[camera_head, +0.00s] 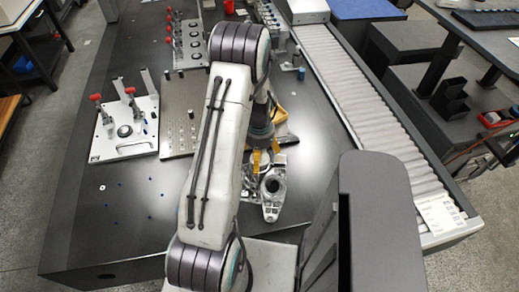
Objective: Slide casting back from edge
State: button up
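A grey metal casting (272,188) with a round bore lies on the dark table (150,215), near its front edge. My gripper (266,156) points down at the casting's far end, with two yellow-tipped fingers spread apart. Whether the fingertips touch the casting cannot be told from here. My pale arm crosses the middle of the view and hides the table left of the casting and part of the gripper's wrist.
A white fixture plate (125,138) with red-knobbed clamps and a grey perforated plate (181,105) stand to the left. A roller conveyor (350,95) runs along the right. Small blue dots mark the open table at front left. Small parts lie behind the gripper.

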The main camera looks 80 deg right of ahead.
jog(key=shift+f, duration=0.25)
jog(key=c, duration=1.5)
